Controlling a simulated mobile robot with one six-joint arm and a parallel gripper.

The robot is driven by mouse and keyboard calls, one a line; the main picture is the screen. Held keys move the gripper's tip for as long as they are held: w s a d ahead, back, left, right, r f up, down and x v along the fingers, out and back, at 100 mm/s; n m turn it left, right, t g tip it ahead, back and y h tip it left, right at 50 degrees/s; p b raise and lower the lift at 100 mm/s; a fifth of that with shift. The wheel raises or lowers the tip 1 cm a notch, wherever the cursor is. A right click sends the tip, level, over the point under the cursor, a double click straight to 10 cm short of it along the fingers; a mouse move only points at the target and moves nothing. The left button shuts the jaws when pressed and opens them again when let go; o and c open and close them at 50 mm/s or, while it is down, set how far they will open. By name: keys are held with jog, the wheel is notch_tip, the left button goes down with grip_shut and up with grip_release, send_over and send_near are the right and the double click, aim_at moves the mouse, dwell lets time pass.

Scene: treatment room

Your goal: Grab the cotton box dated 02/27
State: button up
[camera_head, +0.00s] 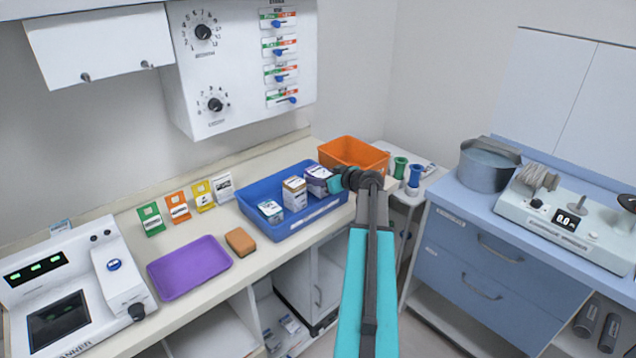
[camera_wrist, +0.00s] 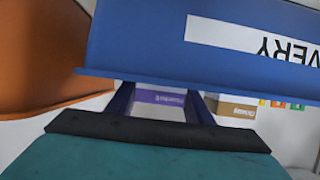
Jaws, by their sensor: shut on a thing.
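My gripper (camera_head: 333,184) is at the right end of the blue tray (camera_head: 279,234). It is shut on a white box with a purple band (camera_head: 317,177), which sits at the tray's right end. In the wrist view the purple-banded box (camera_wrist: 160,104) shows between the two fingers (camera_wrist: 165,94). A white box with a brown band (camera_head: 294,193) stands to its left in the tray. A smaller white-and-blue box (camera_head: 270,210) is at the tray's left end. No date is legible on any box.
The tray's front wall (camera_wrist: 150,45) fills much of the wrist view. An orange bin (camera_head: 353,152) stands just right of the tray. A brown sponge (camera_head: 240,241), a purple tray (camera_head: 189,266) and several coloured cards (camera_head: 178,206) lie or stand to the left.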

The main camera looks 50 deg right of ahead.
jog(key=shift+r+b, duration=1.15)
jog(key=shift+r, duration=3.15)
